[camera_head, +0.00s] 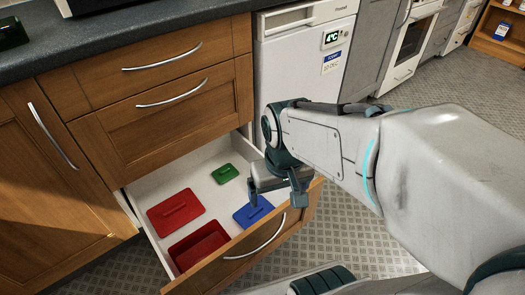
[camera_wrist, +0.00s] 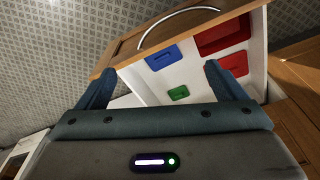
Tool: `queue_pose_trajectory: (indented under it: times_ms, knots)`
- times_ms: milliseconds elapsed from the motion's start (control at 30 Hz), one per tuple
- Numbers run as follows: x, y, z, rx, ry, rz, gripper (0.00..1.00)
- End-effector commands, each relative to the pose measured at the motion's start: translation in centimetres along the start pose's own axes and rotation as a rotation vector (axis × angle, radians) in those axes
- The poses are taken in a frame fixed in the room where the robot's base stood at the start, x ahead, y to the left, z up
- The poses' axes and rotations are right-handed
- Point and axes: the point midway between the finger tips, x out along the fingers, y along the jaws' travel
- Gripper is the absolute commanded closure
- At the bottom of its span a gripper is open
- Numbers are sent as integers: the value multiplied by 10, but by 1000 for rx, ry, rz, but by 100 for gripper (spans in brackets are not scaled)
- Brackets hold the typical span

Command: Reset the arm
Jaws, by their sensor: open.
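My gripper (camera_head: 277,201) is open and empty, hanging over the right side of an open drawer (camera_head: 150,192). In the wrist view my gripper (camera_wrist: 165,88) has its two fingers spread wide apart, with the drawer beyond them. Inside the drawer lie a red lid (camera_head: 176,213), a red open container (camera_head: 198,245), a small green lid (camera_head: 225,173) and a blue lid (camera_head: 253,211). The gripper is close to the blue lid; I cannot tell the exact height between them. The blue lid also shows in the wrist view (camera_wrist: 162,58).
The drawer front (camera_head: 243,252) juts out from the wooden cabinet (camera_head: 175,110). A white appliance (camera_head: 300,65) stands behind my arm. A dark countertop (camera_head: 110,32) runs along the top left, with a dark green object (camera_head: 12,33) on it. Patterned floor (camera_head: 450,85) is open at the right.

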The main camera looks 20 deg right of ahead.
Motion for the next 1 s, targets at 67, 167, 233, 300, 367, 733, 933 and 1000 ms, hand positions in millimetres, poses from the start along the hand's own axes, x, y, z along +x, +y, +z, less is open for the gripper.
queue_pose_trajectory:
  times_ms: [67,167,233,300,367,733,933,1000]
  knots:
    - [0,0,0,-1,0,1,10]
    - [0,0,0,0,0,0,10]
    - [0,0,0,0,0,0,10]
    - [-5,0,-1,2,1,-1,10]
    - [-14,0,-3,5,3,-2,10]
    - [-121,6,-21,40,36,-12,10]
    - [-179,7,-27,48,60,-12,10]
    - [-199,7,-29,48,68,-11,10]
